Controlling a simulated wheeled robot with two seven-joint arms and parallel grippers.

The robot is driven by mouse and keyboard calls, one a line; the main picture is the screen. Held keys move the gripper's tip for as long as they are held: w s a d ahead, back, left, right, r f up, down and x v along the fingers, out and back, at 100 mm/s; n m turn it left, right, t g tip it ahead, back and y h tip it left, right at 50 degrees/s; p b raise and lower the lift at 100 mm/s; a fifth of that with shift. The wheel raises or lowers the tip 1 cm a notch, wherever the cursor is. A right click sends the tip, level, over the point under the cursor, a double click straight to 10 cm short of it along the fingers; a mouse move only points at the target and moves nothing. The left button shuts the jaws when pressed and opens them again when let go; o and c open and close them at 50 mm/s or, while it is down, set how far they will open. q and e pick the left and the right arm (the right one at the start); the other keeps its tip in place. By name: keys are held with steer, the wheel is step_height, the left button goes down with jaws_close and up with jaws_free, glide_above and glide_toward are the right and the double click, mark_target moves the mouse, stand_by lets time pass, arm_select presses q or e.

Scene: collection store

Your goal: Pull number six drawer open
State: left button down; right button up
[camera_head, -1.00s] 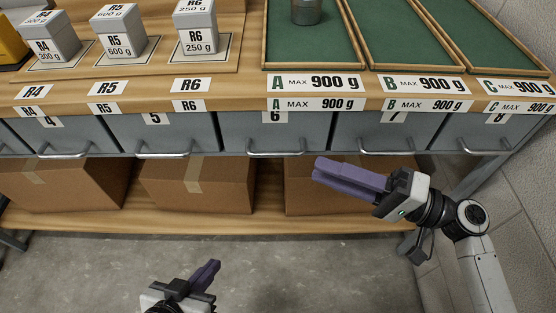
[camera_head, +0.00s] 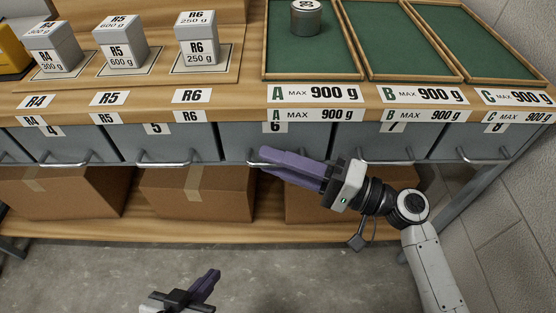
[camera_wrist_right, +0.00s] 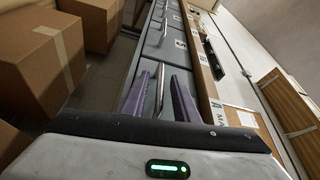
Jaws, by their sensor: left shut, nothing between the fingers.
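The number six drawer (camera_head: 237,143) is a grey front under the shelf edge, below the label A, and looks shut. Its metal handle (camera_head: 256,164) is partly hidden behind my right gripper (camera_head: 264,160). The right gripper's purple fingers reach in from the right and overlap the handle; I cannot tell whether they touch it. In the right wrist view the two fingers (camera_wrist_right: 158,88) stand apart, with a light bar visible between them. My left gripper (camera_head: 214,275) is low over the floor, away from the drawers, shut and empty.
Drawer five (camera_head: 168,143) is to the left and drawer seven (camera_head: 365,143) to the right, both shut. Cardboard boxes (camera_head: 215,194) stand on the shelf below. Green trays (camera_head: 395,45), a metal weight (camera_head: 306,18) and grey blocks lie above. A wall (camera_head: 520,190) bounds the right side.

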jaws_close()
stand_by(1.3)
